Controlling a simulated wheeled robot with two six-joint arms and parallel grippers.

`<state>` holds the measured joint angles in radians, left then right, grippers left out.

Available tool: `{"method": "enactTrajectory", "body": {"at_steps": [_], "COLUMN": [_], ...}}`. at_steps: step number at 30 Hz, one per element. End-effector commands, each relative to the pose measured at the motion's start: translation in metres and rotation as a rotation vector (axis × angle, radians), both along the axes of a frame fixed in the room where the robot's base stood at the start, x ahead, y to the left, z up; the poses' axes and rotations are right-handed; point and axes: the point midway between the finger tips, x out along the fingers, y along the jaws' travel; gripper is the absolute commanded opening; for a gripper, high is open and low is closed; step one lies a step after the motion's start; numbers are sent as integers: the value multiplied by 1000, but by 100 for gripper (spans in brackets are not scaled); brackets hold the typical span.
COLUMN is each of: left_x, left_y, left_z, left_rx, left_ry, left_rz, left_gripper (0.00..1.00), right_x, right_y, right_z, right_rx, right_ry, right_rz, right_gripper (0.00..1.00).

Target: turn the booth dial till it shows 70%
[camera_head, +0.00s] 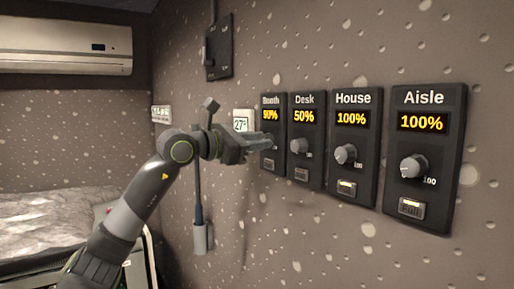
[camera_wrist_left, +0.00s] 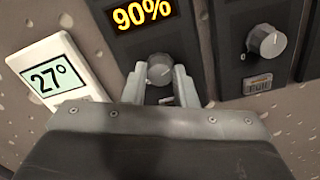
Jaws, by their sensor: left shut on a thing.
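The Booth panel (camera_head: 273,165) is the leftmost of the row of dark dial panels on the wall. Its yellow display (camera_wrist_left: 141,13) reads 90% in the left wrist view. The grey booth dial (camera_wrist_left: 160,68) sits just below the display, with its pointer hard to make out. My left gripper (camera_head: 266,141) reaches in from the left and is shut on the dial, one finger on each side, as the left wrist view shows (camera_wrist_left: 160,80). In the head view the fingers hide the dial. My right gripper is not in view.
The Desk panel (camera_head: 306,171) at 50%, House panel (camera_head: 355,178) at 100% and Aisle panel (camera_head: 425,213) at 100% stand to the right. A thermostat (camera_head: 242,122) reading 27° is close on the left. A wall switch box (camera_head: 219,55) is above.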

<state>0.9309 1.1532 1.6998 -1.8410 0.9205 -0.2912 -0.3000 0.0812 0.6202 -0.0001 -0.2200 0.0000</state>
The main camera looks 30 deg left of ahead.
Motion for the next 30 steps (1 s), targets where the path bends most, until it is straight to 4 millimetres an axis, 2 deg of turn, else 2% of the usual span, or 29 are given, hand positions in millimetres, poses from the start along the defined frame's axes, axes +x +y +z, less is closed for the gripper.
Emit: {"method": "enactTrajectory", "body": {"at_steps": [6, 30], "left_x": [0, 0], "left_y": [-1, 0], "left_z": [-2, -2], "left_rx": [-189, -891], "left_ry": [79, 370], "left_rz": [-2, 0], "left_gripper": [3, 3], "right_x": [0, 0], "right_y": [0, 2], "right_z": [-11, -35], "right_rx": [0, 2], "right_ry": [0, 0], "right_rz": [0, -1], "right_gripper": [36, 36]}}
